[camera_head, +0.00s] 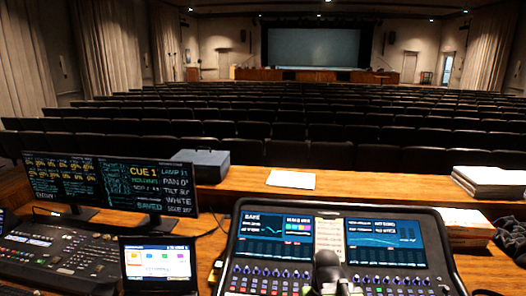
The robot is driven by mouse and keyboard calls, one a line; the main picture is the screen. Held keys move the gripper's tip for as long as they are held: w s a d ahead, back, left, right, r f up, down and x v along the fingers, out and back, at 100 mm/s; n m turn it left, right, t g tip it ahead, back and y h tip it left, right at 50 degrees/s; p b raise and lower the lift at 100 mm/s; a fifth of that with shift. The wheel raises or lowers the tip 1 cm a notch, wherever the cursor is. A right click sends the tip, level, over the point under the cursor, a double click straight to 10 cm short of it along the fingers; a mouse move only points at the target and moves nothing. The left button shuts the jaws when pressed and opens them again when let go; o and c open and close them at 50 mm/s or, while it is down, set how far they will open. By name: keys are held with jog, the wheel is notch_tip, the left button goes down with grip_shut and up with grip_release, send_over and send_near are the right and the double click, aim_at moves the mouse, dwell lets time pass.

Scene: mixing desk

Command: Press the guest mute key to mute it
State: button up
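The mixing console (437,243) stands on the wooden desk at the lower right, with two lit screens and rows of knobs and small keys below them. A dark shape that looks like my gripper (327,262) is over the lower middle of the console. It covers part of the panel between the two screens. Its fingertips are not clear, so I cannot tell whether it is open or shut, or whether it touches the panel. I cannot make out which key is the guest mute key; labels are too small, and the console's lower part is cut off by the frame.
Two monitors (152,186) and a lighting desk (62,250) stand at the left, with a small touchscreen (158,263) beside the console. A paper (291,179), a grey-blue case (201,165) and paper stacks (490,182) lie behind. Auditorium seats fill the background.

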jog(key=shift+c, duration=0.5)
grip_shut()
jog(key=shift+d, duration=0.1)
dwell(1.0)
